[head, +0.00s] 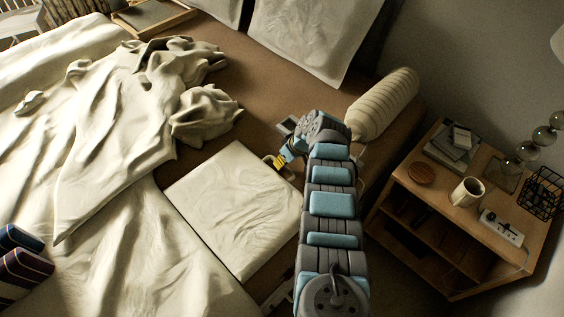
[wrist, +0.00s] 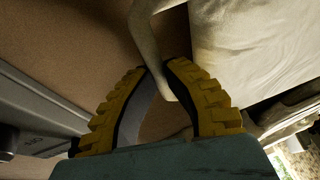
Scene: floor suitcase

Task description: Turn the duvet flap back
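The duvet flap (head: 235,210) is a pale, square, padded panel lying flat near the bed's right edge. A pale loop (head: 268,157) sticks out at its upper right corner. My gripper (head: 280,162) is at that corner, partly hidden by my arm. In the wrist view, the yellow fingers of my gripper (wrist: 158,66) bow inward, with their tips close together on either side of the loop (wrist: 149,35). They look shut on it. The flap (wrist: 245,45) shows at the upper right there.
A rumpled duvet (head: 110,190) covers the bed's left side, with brown sheet (head: 240,75) bare beyond. A ribbed bolster (head: 383,103) lies beyond my gripper. A nightstand (head: 505,245) with a mug (head: 467,192) and small items stands right of my arm.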

